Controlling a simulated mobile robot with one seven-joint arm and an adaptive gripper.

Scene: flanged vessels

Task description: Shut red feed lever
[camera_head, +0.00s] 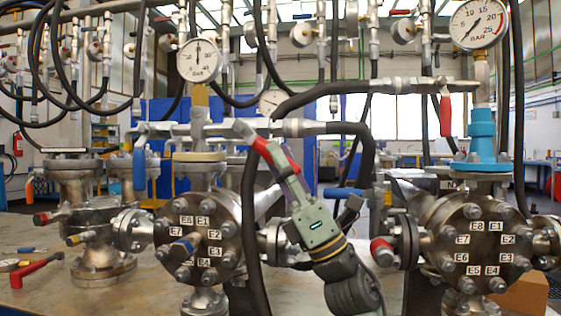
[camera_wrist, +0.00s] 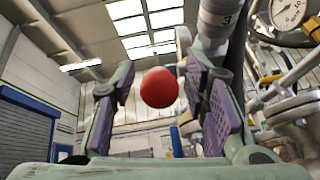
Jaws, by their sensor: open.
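The red lever (camera_head: 264,148) runs from a valve on the horizontal pipe, slanting down to the right. My gripper (camera_head: 279,163) reaches up to it from below. In the wrist view, the lever's rounded red end (camera_wrist: 159,88) shows between the two spread fingers of my gripper (camera_wrist: 158,80), with gaps on both sides. The fingers are open and do not visibly touch it. In the head view the fingers partly overlap the lever, and its lower end is hard to make out.
Another red lever (camera_head: 445,116) hangs from the right pipe. Flanged vessels (camera_head: 198,240) and (camera_head: 473,248) flank my arm. A blue handle (camera_head: 139,168), black hoses and gauges (camera_head: 199,60) crowd around. A red-handled tool (camera_head: 37,270) lies on the bench at left.

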